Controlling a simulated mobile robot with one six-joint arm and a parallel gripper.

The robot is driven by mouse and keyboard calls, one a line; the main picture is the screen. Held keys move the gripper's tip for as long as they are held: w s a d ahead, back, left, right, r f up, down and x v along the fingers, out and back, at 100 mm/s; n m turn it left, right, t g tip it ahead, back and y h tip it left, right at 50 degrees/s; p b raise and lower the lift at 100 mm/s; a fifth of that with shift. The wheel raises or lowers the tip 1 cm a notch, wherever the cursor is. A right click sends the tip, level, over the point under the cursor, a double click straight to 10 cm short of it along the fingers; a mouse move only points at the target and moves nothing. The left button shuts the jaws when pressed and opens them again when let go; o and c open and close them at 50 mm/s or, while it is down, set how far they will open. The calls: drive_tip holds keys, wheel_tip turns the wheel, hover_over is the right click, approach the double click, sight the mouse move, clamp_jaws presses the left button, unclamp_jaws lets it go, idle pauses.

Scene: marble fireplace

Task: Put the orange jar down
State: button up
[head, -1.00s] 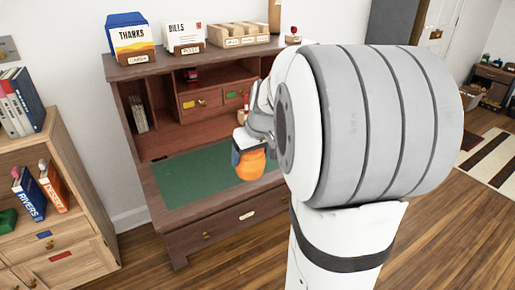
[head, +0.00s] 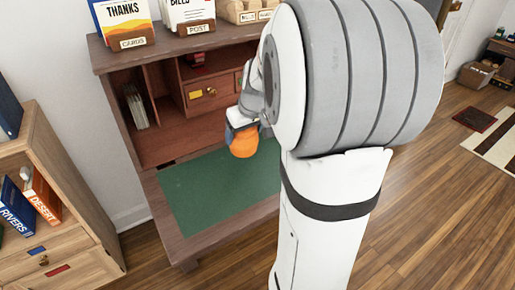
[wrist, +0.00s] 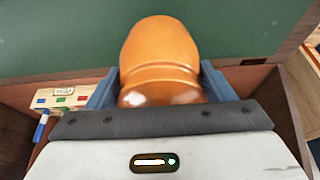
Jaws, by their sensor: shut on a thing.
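The orange jar (head: 243,143) is in my gripper (head: 233,130), over the green writing surface (head: 205,190) of the wooden desk (head: 165,215). In the wrist view the jar (wrist: 160,60) sits between the two blue-grey fingers of my gripper (wrist: 160,85), which are shut on its sides. The green surface (wrist: 255,35) shows behind it. I cannot tell how high the jar is above the surface. My arm hides the right part of the desk in the head view.
The desk's back has cubbies and small drawers (head: 203,93). Card holders (head: 125,30) stand on its top. A wooden bookcase (head: 65,185) is at the left. The green surface left of the jar is clear. A blue marker (wrist: 41,128) shows in the wrist view.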

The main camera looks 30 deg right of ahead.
sight(246, 148)
drive_tip(key=shift+f+b, duration=0.55)
drive_tip(key=shift+f, duration=2.55)
drive_tip(key=shift+f, duration=0.1)
drive_tip(key=o, duration=1.2)
drive_tip(key=shift+s+r, duration=0.1)
drive_tip(key=shift+r, duration=0.25)
drive_tip(key=p+v, duration=0.2)
drive_tip(key=v, duration=0.9)
drive_tip(key=shift+s, duration=0.15)
drive_tip(key=s+a+f+g, duration=0.1)
drive_tip(key=s+a+f, duration=0.1)
drive_tip(key=s+a, duration=0.5)
drive_tip(key=s+a+f+g, duration=0.1)
drive_tip(key=s+a+f, duration=0.2)
drive_tip(key=s+a, duration=0.4)
drive_tip(key=shift+s+f+g, duration=0.2)
drive_tip(key=shift+f+g, duration=0.1)
drive_tip(key=shift+f, duration=0.05)
